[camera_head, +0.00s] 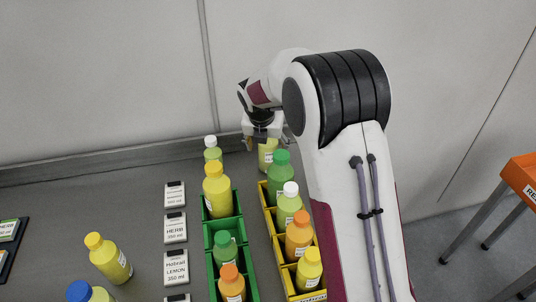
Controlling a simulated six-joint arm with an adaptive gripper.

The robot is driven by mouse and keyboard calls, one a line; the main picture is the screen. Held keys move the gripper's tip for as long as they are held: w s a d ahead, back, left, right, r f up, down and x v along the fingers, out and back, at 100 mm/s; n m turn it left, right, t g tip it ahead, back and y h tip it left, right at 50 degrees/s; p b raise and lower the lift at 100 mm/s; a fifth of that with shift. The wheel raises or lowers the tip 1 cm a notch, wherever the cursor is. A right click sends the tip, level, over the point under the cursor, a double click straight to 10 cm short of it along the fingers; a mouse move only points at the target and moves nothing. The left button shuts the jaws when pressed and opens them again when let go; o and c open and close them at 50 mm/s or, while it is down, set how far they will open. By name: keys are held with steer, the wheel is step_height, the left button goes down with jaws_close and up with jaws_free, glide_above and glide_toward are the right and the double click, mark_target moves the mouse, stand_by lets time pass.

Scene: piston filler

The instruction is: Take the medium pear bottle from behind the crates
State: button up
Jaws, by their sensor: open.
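A pale yellow-green bottle (269,152) stands behind the yellow crate (268,212), its top hidden by my gripper. My gripper (259,142) is open and points down at the top of this bottle. I cannot tell if a finger touches it. A second pale green bottle with a white cap (212,149) stands behind the green crate (239,210), to the left. Their labels are too small to read, so I cannot tell for certain which is the medium pear bottle.
The crates hold several yellow, green and orange-capped bottles. Label blocks (175,228) stand left of the green crate. A yellow bottle (107,258) and a blue-capped bottle (84,292) stand further left. A raised edge (100,170) and wall run behind.

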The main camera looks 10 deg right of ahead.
mark_target(268, 149)
steer(key=shift+x, duration=1.6)
steer(key=shift+d, duration=0.1)
steer(key=shift+w, duration=0.1)
steer(key=c, duration=1.6)
steer(key=shift+o, duration=0.2)
steer(key=shift+r, duration=0.1)
steer(key=shift+r, duration=5)
